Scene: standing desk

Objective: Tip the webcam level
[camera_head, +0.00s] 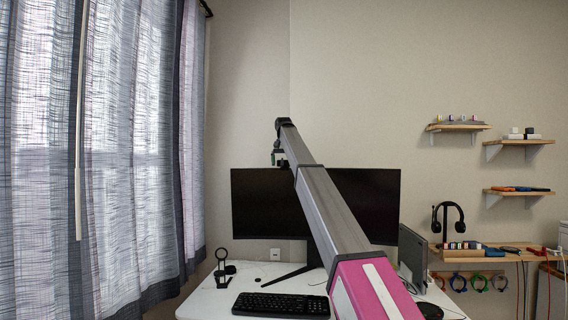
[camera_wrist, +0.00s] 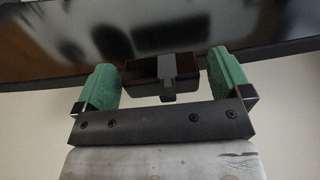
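The webcam (camera_wrist: 145,70), a small dark box with a grey clip-like part, shows in the wrist view in front of the monitor's edge. My gripper (camera_wrist: 163,85) has two green fingers spread apart, one on either side of the webcam. A narrow gap shows at the right finger; the left finger is very close, and I cannot tell if it touches. In the head view my gripper (camera_head: 277,157) is at the top edge of the wide black monitor (camera_head: 262,205), left of its middle. The webcam is too small there to judge its tilt.
The white desk (camera_head: 205,303) holds a black keyboard (camera_head: 281,304) and a black round-topped stand (camera_head: 222,268). Shelves (camera_head: 515,193) and a headset (camera_head: 448,218) are at the right. A curtain (camera_head: 110,160) hangs at the left.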

